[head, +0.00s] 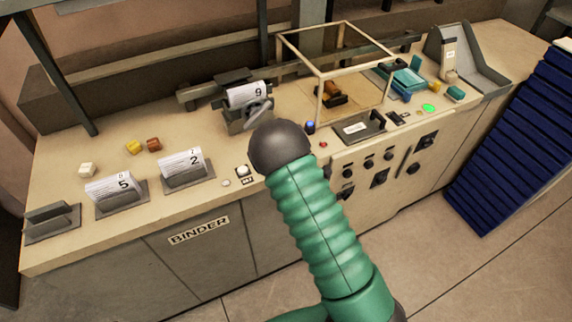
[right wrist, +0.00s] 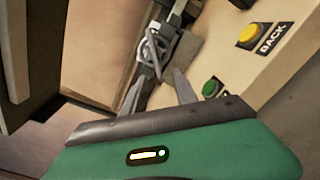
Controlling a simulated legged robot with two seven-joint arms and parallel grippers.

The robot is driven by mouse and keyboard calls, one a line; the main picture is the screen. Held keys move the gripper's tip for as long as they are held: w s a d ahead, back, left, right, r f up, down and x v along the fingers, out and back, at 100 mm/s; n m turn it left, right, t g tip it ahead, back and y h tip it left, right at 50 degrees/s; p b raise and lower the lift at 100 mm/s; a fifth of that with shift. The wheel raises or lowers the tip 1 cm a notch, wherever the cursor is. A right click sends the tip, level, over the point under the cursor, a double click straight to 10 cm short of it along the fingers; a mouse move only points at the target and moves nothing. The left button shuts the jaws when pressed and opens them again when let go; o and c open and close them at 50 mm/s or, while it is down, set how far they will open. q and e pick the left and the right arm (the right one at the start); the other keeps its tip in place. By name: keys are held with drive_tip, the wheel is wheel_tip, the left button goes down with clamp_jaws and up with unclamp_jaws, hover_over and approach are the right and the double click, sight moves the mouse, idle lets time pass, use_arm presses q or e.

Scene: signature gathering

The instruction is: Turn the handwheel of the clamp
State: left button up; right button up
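The grey clamp (head: 236,125) stands at the back middle of the bench with a sheaf of numbered paper (head: 247,94) in it. Its grey handwheel (head: 258,111) faces the front, just above the dark round end of my right arm. In the right wrist view the handwheel (right wrist: 155,50) is a pale ring beyond the fingertips. My right gripper (right wrist: 157,84) is open and empty, its two fingers apart, pointing toward the handwheel with a gap left. In the head view my wrist hides these fingers. My left gripper is in neither view.
Numbered paper stacks (head: 183,164) stand in holders at the left of the bench (head: 70,200). A framed clear box (head: 336,70) stands right of the clamp. A green button (right wrist: 209,88) and a yellow BACK button (right wrist: 248,34) lie right of my fingers.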

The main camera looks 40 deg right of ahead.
drive_tip(key=b+v, duration=0.1)
drive_tip(key=v, duration=0.4)
drive_tip(key=shift+s, duration=0.4)
drive_tip(key=shift+f, duration=0.1)
